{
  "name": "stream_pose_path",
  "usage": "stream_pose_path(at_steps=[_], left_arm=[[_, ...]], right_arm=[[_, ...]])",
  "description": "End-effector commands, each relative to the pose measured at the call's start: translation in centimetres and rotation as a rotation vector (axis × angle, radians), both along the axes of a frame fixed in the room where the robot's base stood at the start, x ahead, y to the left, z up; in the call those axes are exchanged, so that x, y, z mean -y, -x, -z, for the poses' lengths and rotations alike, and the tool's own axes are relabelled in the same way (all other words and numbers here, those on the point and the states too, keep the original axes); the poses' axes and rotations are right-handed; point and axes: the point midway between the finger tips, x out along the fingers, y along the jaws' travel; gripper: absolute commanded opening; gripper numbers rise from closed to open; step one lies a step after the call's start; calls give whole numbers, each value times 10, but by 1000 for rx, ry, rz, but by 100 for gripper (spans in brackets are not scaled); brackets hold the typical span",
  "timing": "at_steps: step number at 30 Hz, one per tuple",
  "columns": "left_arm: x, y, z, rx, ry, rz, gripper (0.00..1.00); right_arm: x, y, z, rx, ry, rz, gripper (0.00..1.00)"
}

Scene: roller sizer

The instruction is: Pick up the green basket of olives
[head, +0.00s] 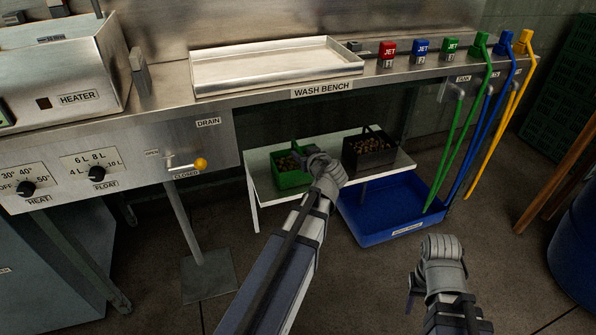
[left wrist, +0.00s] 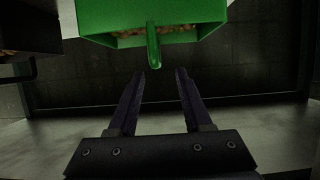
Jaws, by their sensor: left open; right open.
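The green basket (head: 290,179) holds brown olives and stands on a low white shelf (head: 256,186) under the wash bench. Its right part is hidden behind my left gripper (head: 312,154) in the head view. In the left wrist view the green basket (left wrist: 108,18) is at the top, with its green handle (left wrist: 153,48) reaching down toward the gap between my open left fingers (left wrist: 160,85). The fingers look apart from the handle. My right gripper (head: 432,246) is open and empty, low at the right above the floor.
The steel bench (head: 262,97) overhangs the shelf.

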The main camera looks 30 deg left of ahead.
Motion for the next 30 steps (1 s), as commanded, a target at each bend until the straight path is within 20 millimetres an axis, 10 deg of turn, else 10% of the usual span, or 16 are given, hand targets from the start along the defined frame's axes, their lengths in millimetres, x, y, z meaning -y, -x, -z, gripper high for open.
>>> stream_pose_path(at_steps=[30], left_arm=[[-43,-44,25,-1,1,2,40]], right_arm=[[-1,0,25,0,-4,-5,50]])
